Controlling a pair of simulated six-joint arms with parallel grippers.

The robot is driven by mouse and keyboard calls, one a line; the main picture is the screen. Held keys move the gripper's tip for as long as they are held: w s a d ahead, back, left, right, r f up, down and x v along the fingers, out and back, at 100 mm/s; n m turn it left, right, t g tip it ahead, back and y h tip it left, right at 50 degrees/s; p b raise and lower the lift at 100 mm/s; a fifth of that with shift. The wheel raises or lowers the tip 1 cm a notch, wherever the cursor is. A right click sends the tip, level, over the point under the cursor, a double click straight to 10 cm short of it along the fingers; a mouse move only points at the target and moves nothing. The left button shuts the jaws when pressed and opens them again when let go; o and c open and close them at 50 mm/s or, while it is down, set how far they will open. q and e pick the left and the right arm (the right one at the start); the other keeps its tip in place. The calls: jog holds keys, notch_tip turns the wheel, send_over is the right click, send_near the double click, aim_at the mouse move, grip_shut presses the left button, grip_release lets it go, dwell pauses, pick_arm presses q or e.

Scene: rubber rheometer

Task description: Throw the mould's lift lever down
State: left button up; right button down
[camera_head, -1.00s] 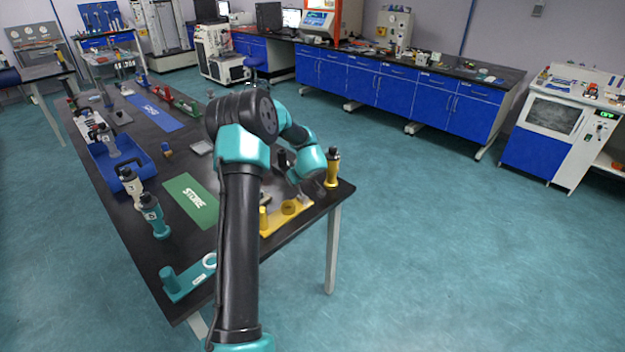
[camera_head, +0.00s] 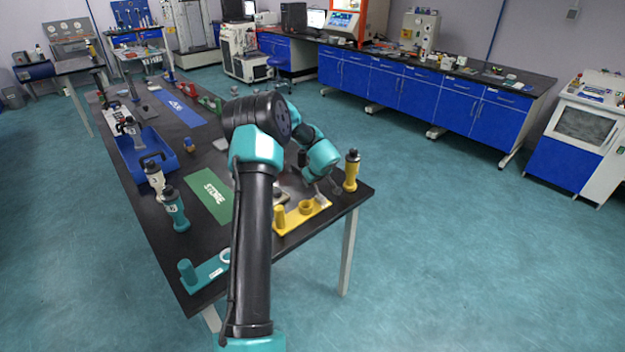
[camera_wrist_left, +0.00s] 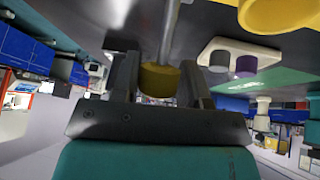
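The lift lever shows in the left wrist view as a grey rod with a brass-coloured knob (camera_wrist_left: 159,82) at its end. The knob sits between the two dark fingers of my left gripper (camera_wrist_left: 160,78), which appear to touch it on both sides. In the head view the left arm reaches over the near right end of the black table, and its gripper is small and partly hidden beside the yellow stand (camera_head: 301,214). A grey metal surface, perhaps the mould, shows beside the arm, mostly hidden. My right gripper is not in view.
A yellow black-topped handle (camera_head: 351,171) stands at the table's right edge. A green STORE mat (camera_head: 209,199), a teal handle (camera_head: 175,210), a white handle (camera_head: 154,176), a blue tray (camera_head: 171,160) and a teal stand (camera_head: 207,272) lie to the left.

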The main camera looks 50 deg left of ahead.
pick_arm(q)
jog(key=o, duration=0.3)
jog(key=shift+r, duration=0.1)
jog(key=shift+r, duration=0.1)
jog(key=v, duration=1.7)
jog(key=shift+d, duration=0.15)
